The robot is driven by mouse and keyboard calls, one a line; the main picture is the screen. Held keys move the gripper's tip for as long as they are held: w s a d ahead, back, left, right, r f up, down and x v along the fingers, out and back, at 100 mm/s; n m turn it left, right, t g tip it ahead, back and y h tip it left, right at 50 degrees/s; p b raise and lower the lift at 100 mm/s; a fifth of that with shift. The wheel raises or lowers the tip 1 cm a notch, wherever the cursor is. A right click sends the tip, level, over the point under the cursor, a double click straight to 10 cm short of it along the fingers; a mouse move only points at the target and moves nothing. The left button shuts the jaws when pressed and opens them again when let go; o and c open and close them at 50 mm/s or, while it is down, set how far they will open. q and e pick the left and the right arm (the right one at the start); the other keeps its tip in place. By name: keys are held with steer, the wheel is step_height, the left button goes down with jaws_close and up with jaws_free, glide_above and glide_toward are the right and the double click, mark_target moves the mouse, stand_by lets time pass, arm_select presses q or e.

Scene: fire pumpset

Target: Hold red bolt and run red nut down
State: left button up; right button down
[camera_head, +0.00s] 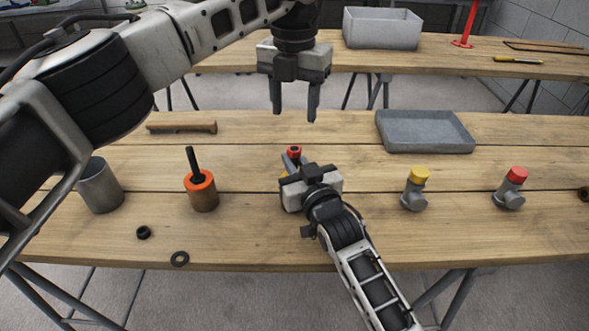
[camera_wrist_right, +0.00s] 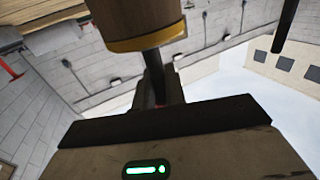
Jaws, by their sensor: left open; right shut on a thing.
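A small red piece with a dark centre (camera_head: 294,152) shows just behind my right gripper (camera_head: 296,166) in the head view. I cannot tell whether it is the red nut or the red bolt's end. My right gripper is shut on a dark shaft, taken as the red bolt; its fingers hide most of it. The right wrist view shows a dark shaft (camera_wrist_right: 153,62) against a brown cylinder with a yellow rim (camera_wrist_right: 135,30), and a speck of red between the fingers. My left gripper (camera_head: 295,118) is open and empty, fingers down, above and behind the red piece.
An orange-topped holder with a black rod (camera_head: 202,192), a metal cup (camera_head: 99,187), a black nut (camera_head: 144,232) and a washer (camera_head: 180,258) stand left. Yellow-capped (camera_head: 415,193) and red-capped (camera_head: 509,191) fittings stand right. A grey tray (camera_head: 425,147) and a wooden-handled tool (camera_head: 181,127) lie behind.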

arm_select(q)
step_height(320, 180, up, 4)
steer(key=shift+f, duration=0.2)
arm_select(e)
steer(key=c, duration=1.4)
jaws_free()
steer(key=shift+o, duration=0.2)
steer(key=shift+s, duration=0.1)
arm_select(q)
steer(key=shift+f+b, duration=0.3)
steer(key=shift+b, duration=0.05)
arm_select(e)
steer(key=v, duration=1.5)
steer(key=shift+s+d, duration=0.2)
steer(key=shift+s, duration=0.15)
